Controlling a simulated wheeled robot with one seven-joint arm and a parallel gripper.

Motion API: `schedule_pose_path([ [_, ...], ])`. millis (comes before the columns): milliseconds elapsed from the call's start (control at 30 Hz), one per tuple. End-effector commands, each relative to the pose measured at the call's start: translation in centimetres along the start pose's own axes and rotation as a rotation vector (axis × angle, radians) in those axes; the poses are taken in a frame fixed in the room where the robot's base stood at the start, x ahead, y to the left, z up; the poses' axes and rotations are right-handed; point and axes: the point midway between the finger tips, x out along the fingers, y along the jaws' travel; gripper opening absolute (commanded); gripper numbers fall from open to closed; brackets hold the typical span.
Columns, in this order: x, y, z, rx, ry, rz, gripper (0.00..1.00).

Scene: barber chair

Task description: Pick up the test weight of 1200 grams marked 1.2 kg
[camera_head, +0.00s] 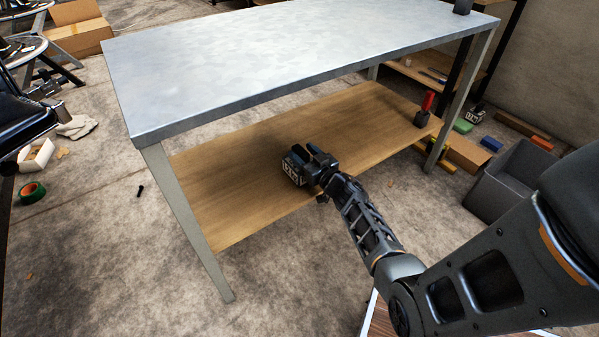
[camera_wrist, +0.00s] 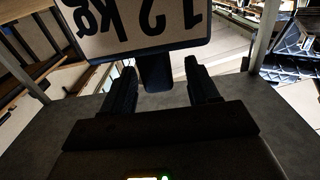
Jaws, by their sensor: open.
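The test weight (camera_head: 294,168) is a dark block with a pale label on the lower wooden shelf, near its front edge. In the wrist view its label (camera_wrist: 135,28) reads 1.2 kg upside down and fills the top of the picture. My gripper (camera_head: 319,164) is right beside it, to its right in the head view. In the wrist view my gripper (camera_wrist: 160,82) is open, with a dark finger on either side of a dark stub (camera_wrist: 157,72) below the label, apparently the weight's handle. I cannot tell if the fingers touch it.
The shelf (camera_head: 240,155) lies under a grey metal tabletop (camera_head: 290,50), with a leg (camera_head: 185,220) at the front left. A dark block with a red upper part (camera_head: 424,108) stands at the shelf's right end. A grey bin (camera_head: 512,180) is on the floor at right.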

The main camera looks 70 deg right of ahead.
Motion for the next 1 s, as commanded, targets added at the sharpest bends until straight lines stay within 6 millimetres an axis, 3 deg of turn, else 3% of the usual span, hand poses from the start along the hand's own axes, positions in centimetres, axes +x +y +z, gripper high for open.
schedule_pose_path([
  [167,1.9,0.0,0.1,-0.001,0.001,0.0,0.6],
  [433,2.1,0.0,0.0,0.0,0.0,0.0,0.6],
  [1000,2.0,0.0,0.0,0.0,0.0,0.0,0.05],
])
